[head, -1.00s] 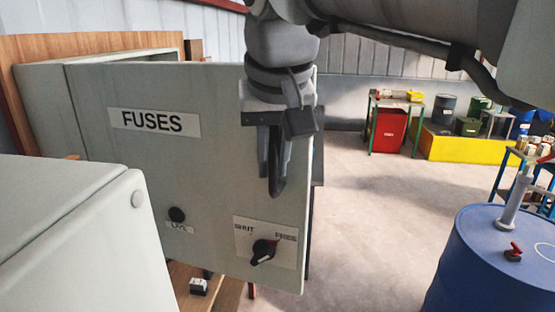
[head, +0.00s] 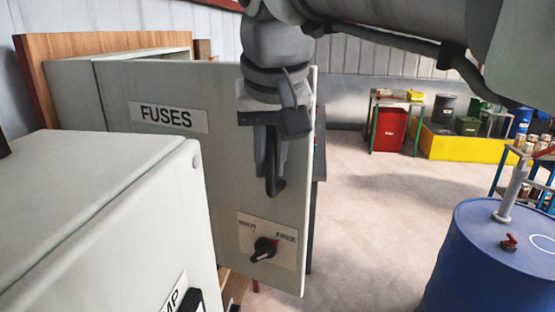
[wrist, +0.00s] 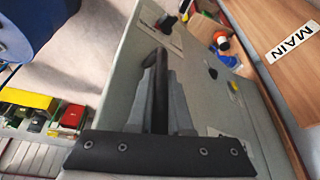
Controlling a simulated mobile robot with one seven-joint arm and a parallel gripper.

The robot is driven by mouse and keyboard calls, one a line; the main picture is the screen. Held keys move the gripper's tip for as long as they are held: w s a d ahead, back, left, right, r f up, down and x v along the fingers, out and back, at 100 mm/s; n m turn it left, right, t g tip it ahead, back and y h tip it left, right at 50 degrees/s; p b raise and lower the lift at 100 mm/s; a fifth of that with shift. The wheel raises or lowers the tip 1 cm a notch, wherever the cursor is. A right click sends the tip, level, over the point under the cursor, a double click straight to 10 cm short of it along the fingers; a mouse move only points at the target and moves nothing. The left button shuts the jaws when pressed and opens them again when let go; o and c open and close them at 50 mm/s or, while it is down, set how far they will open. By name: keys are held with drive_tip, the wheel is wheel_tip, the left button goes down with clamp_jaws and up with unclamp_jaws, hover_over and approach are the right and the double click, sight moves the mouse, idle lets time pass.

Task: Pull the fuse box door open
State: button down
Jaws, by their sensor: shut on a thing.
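The fuse box door (head: 165,85) is a grey panel labelled FUSES in the head view. It stands swung out from the grey box body (head: 72,85) behind it, at an angle. A dark knob (head: 264,248) with a SHUT label sits low on the door. My gripper (head: 271,180) is at the door's right side, above the knob. In the wrist view my gripper (wrist: 157,90) is shut on a dark upright bar, the door handle (wrist: 160,65), in front of the door face (wrist: 205,90). The fingers partly hide the handle.
A grey cabinet (head: 90,190) stands close at the left front and covers the door's lower left. A blue drum (head: 490,265) stands at the right. Wooden board (wrist: 285,60) with a MAIN label shows in the wrist view. Floor (head: 375,220) between door and drum is clear.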

drive_tip(key=shift+s+d+f, duration=0.1)
drive_tip(key=shift+d, duration=0.05)
drive_tip(key=c, duration=0.8)
unclamp_jaws()
drive_tip(key=shift+d, duration=0.1)
drive_tip(key=shift+c, duration=0.2)
